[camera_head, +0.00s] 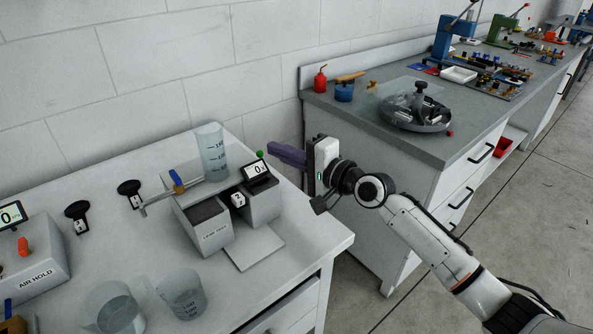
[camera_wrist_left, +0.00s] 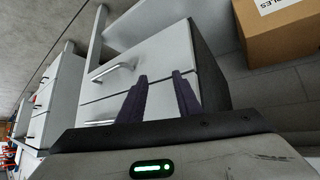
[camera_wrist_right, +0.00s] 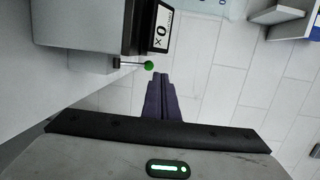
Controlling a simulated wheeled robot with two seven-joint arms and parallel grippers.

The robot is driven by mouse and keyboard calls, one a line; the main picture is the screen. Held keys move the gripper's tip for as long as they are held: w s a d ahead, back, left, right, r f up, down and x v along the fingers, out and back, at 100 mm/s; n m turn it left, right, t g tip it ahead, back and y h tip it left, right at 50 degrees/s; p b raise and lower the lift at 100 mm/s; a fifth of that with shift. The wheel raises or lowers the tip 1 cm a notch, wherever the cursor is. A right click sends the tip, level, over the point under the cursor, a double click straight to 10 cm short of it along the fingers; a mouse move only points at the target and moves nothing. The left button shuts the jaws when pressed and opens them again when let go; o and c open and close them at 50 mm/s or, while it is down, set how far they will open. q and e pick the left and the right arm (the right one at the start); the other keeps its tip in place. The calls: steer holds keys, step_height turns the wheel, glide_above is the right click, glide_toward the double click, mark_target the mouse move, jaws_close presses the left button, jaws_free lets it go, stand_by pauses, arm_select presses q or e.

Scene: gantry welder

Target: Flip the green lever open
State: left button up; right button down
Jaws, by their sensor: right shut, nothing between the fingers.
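The green lever's ball knob (camera_head: 259,154) is at the top of the leak test unit (camera_head: 262,205), beside its small display. In the right wrist view the knob (camera_wrist_right: 149,66) sits at the end of a thin dark rod. My right gripper (camera_head: 270,147) is shut and empty, with its purple fingers just right of the knob. In the right wrist view its fingertips (camera_wrist_right: 158,75) are just below the knob; I cannot tell whether they touch it. My left gripper (camera_wrist_left: 160,77) is open and empty, facing drawers; it is not in the head view.
Two clear jugs (camera_head: 182,294) stand in front. The air hold box (camera_head: 32,262) is at left. A gap separates this bench from the grey-topped one.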

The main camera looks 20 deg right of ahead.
steer(key=shift+d, duration=0.15)
steer(key=s+d+r, duration=0.6)
steer(key=r, duration=0.3)
steer(key=shift+d+r, duration=0.15)
steer(key=shift+d, duration=0.25)
